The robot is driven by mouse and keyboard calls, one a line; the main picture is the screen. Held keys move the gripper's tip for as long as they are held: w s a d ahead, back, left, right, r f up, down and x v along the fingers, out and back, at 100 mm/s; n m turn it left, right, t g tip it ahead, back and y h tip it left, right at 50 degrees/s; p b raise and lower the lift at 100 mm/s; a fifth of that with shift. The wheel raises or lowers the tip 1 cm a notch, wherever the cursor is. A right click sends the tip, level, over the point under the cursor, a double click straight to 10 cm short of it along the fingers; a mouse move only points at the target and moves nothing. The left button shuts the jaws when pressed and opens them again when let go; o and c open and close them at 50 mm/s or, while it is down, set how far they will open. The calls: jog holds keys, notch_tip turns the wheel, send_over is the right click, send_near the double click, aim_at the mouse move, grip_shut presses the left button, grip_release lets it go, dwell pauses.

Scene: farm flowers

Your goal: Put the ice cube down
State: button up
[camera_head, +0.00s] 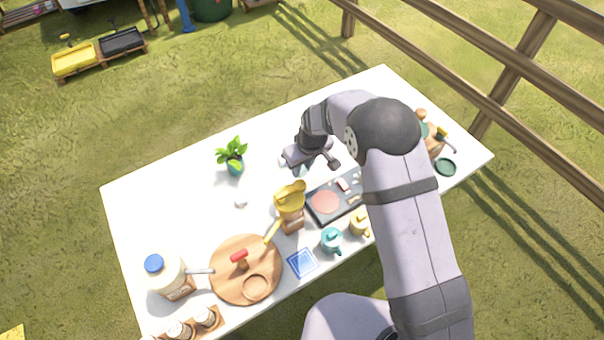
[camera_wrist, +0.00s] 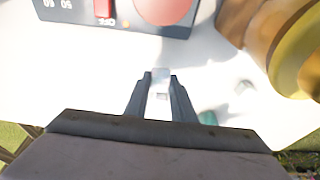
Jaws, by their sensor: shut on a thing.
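My gripper (camera_wrist: 160,78) is shut on a small pale, translucent ice cube (camera_wrist: 160,98), which shows between the two fingers in the wrist view. In the head view my gripper (camera_head: 299,169) is over the white table (camera_head: 188,216), left of the grey scale. The held cube cannot be made out clearly there. A second small pale cube (camera_wrist: 243,86) lies on the table in the wrist view. A small whitish piece (camera_head: 240,202) also shows on the table below the plant in the head view.
A potted plant (camera_head: 234,163) stands to the left. A yellow-topped grinder (camera_head: 290,204), the scale (camera_head: 325,204), two small pots (camera_head: 332,239), a blue coaster (camera_head: 302,263), a round wooden board (camera_head: 232,285) and a jar (camera_head: 168,279) line the near side.

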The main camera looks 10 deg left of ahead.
aim_at(302, 176)
jog(key=shift+f+p, duration=0.55)
jog(key=shift+f, duration=1.4)
jog(key=shift+f, duration=0.1)
jog(key=shift+f, duration=0.15)
jog(key=o, duration=1)
jog(key=shift+r, duration=0.8)
jog(key=b+v, duration=0.2)
jog(key=v, duration=0.9)
jog(key=shift+s+d+b, duration=0.1)
jog(key=shift+b, duration=0.25)
jog(key=shift+d, duration=0.1)
